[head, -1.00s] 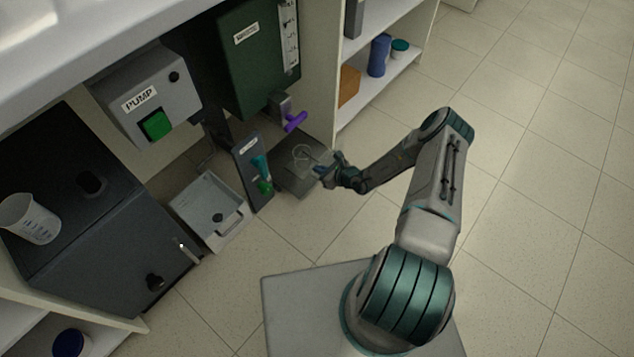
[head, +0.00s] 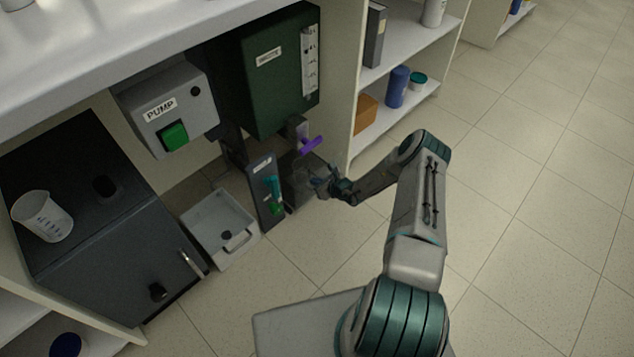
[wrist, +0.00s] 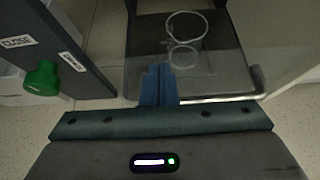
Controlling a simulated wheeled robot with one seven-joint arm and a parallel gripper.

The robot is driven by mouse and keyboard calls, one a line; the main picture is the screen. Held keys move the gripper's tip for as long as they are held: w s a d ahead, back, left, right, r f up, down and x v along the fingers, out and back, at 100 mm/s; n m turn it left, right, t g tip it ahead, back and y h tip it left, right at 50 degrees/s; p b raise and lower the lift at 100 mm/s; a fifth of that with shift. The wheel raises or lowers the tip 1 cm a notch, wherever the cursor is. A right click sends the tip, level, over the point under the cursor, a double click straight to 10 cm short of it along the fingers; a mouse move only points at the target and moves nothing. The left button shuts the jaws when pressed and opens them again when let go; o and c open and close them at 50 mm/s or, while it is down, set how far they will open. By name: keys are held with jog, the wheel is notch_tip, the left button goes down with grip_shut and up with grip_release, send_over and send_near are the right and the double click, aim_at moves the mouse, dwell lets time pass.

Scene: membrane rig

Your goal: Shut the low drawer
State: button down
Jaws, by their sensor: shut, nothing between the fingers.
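The low drawer (head: 299,189) is a dark grey box near the floor, under the green tank and right of the upright panel. In the wrist view the drawer (wrist: 215,70) fills the upper middle, with a pale bar along its front edge and a clear round glass (wrist: 186,38) in or on it. My gripper (head: 322,180) is at the drawer's front. In the wrist view its blue fingers (wrist: 158,75) are together and empty, overlapping the drawer's front edge; I cannot tell whether they touch it. The drawer's back is hidden under the tank.
An upright panel (head: 262,192) with a green knob (wrist: 42,78) stands close left of the drawer. A purple handle (head: 310,146) hangs above it. A grey tray (head: 245,253) and dark cabinet (head: 122,262) are further left. A shelf unit (head: 352,110) stands right; open floor lies in front.

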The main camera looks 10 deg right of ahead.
jog(key=shift+w+a+r, duration=0.15)
jog(key=shift+w+r, duration=0.1)
jog(key=shift+w, duration=0.15)
jog(key=f+p+v, duration=0.1)
jog(key=p+v, duration=0.1)
jog(key=v, duration=0.5)
jog(key=s+f+p+v, duration=0.1)
jog(key=p+v, duration=0.2)
jog(key=v, duration=0.4)
jog(key=shift+d+f, duration=0.3)
jog(key=shift+s, duration=0.15)
